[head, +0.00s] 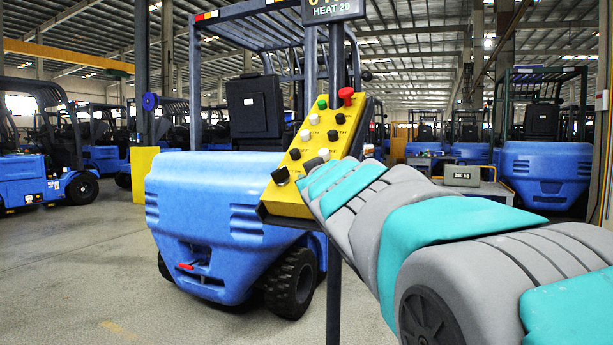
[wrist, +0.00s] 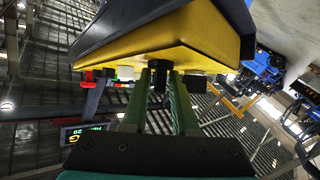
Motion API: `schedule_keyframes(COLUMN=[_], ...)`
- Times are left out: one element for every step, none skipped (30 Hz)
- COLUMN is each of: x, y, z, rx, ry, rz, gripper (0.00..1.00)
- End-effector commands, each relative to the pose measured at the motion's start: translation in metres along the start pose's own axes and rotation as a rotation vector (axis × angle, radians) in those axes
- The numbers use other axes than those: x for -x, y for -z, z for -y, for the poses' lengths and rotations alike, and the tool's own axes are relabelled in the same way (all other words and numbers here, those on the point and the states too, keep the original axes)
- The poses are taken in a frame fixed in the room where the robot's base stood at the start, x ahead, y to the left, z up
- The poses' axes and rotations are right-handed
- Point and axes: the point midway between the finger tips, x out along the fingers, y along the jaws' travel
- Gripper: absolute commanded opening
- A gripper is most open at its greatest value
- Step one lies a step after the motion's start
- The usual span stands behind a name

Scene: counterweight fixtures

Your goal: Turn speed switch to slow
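The yellow control panel (head: 318,143) stands on a post in the middle of the head view, with several buttons and dark knobs. Its labels are too small to read, so I cannot tell which control is the speed switch. A black knob (head: 280,175) is at its lower left. My arm reaches in from the right and hides the panel's lower right part. In the wrist view, my gripper (wrist: 160,76) has its two green fingers on either side of a black knob (wrist: 159,66) below the yellow panel housing (wrist: 165,42). The fingers are apart; whether they press on the knob is unclear.
A blue forklift (head: 220,190) stands close behind and left of the panel. A display (head: 332,10) reading HEAT 20 hangs above. A red stop button (head: 346,95) tops the panel. A table at right bears a 250 kg weight (head: 462,176). The floor at left is clear.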

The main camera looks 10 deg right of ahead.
Motion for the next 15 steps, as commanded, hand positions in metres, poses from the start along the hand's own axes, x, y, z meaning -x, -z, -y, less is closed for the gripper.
schedule_keyframes(x=[0.0001,0.0001,0.0001,0.0001,0.0002,0.0002,0.0002,0.0002,0.0002,0.0002,0.0003,0.0006,0.0012,0.0019,0.0033], y=[0.0001,0.0001,0.0000,0.0000,0.0000,0.0000,0.0000,0.0000,0.0000,0.0000,-0.0001,-0.0001,-0.0001,-0.0001,-0.0001], z=[-0.0001,-0.0001,-0.0002,-0.0002,-0.0002,-0.0002,-0.0003,-0.0003,-0.0003,-0.0003,-0.0003,-0.0003,-0.0003,-0.0002,-0.0002], rx=[0.000,0.000,0.000,0.000,0.000,0.000,0.000,0.000,0.000,0.000,0.000,0.000,-0.001,0.000,0.000], ry=[0.000,0.000,0.000,0.000,0.000,0.000,-0.001,-0.001,-0.001,-0.001,-0.001,-0.001,-0.001,-0.001,-0.001], rz=[0.000,0.000,0.000,0.000,0.000,0.000,0.000,0.000,0.000,0.000,0.000,0.000,0.000,0.000,0.000], gripper=[0.34,0.37,0.42,0.45,0.45,0.45,0.45,0.45,0.45,0.45,0.45,0.45,0.45,0.45,0.45])
